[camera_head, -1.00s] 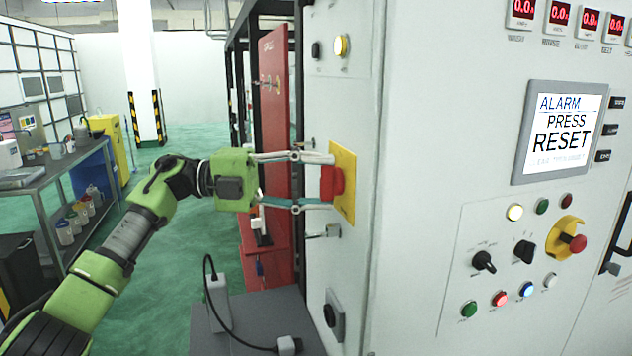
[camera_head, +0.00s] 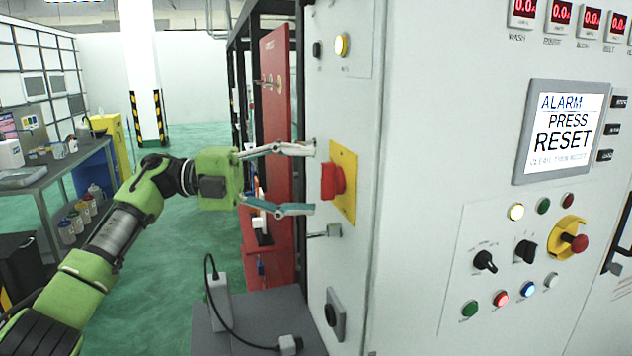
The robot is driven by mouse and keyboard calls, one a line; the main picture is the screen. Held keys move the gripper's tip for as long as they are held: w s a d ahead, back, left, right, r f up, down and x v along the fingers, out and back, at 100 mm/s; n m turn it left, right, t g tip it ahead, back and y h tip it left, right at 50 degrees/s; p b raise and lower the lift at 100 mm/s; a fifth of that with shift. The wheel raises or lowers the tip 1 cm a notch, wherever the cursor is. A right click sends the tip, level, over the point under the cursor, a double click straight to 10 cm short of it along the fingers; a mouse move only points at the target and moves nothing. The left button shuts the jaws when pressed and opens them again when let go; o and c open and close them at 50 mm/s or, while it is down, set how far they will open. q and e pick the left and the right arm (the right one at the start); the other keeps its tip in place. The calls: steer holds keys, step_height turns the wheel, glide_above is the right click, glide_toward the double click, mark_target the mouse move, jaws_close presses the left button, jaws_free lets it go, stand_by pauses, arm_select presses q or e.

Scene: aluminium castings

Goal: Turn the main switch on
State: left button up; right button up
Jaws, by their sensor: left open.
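The main switch is a red rotary handle (camera_head: 333,181) on a yellow plate (camera_head: 346,184), mounted on the left side face of the grey cabinet. The handle stands out from the plate; which position it is turned to I cannot tell. My left gripper (camera_head: 312,180) is open and empty, just left of the red handle. Its two fingers point right, one above and one below the handle's height, and a small gap shows between the fingertips and the handle. My right gripper is not in view.
The cabinet front (camera_head: 420,200) carries a screen (camera_head: 560,132) reading "ALARM PRESS RESET", knobs, lit buttons and a red emergency stop (camera_head: 578,243). A latch (camera_head: 331,231) sits below the switch. A grey box with a cable (camera_head: 219,300) stands below my gripper. A workbench (camera_head: 50,180) is at left.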

arm_select(q)
steer(key=a, duration=0.9)
steer(key=shift+w, duration=0.35)
